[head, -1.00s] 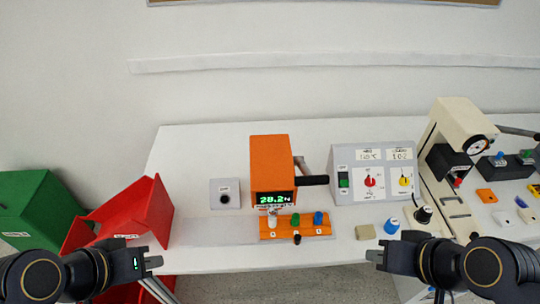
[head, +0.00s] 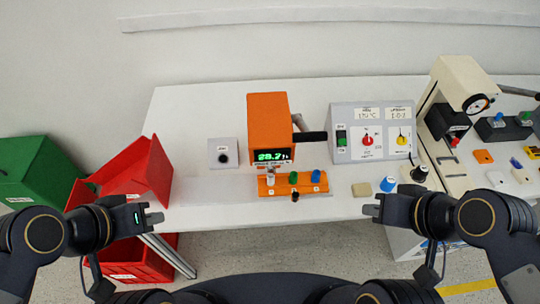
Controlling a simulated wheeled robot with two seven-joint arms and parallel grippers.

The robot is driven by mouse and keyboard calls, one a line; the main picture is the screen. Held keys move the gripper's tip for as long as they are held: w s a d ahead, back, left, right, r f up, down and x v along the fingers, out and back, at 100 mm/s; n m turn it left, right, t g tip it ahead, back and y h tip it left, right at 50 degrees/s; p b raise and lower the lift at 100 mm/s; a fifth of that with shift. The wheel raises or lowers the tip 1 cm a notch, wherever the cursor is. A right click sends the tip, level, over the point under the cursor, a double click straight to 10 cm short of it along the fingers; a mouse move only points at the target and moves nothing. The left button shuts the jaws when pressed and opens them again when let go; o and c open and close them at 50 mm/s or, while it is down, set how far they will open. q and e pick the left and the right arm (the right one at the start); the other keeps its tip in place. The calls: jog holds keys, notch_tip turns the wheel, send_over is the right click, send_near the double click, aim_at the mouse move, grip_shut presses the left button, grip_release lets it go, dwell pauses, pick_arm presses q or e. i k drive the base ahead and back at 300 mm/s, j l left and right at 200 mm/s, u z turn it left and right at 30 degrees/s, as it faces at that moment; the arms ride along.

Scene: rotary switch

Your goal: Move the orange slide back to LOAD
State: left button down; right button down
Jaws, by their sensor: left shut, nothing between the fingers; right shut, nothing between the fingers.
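The orange slide (head: 308,188) lies at the front of the orange machine (head: 268,120), near the table's front edge. A white peg (head: 270,177), a green peg (head: 293,178) and a blue peg (head: 316,177) stand on it. A small dark knob (head: 295,196) shows at its front edge. Its small labels are too small to read. My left gripper (head: 156,215) is shut and empty, well left of the slide, by the red bin. My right gripper (head: 370,209) is shut and empty, to the right of the slide and apart from it, near the table's front edge.
A black handle (head: 310,136) sticks out right of the machine. A grey control box (head: 372,132) has red and yellow knobs. A grey button box (head: 223,153) stands left. A beige block (head: 361,190) and a blue cap (head: 388,184) lie near my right gripper. A red bin (head: 150,170) stands left.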

aim_at(282, 187)
jog(key=k+l+u, duration=0.15)
jog(key=u, duration=0.2)
jog(key=k+l+u, duration=0.15)
jog(key=u, duration=0.25)
jog(key=k+u, duration=0.35)
jog(key=i+l, duration=0.05)
jog(key=i, duration=0.05)
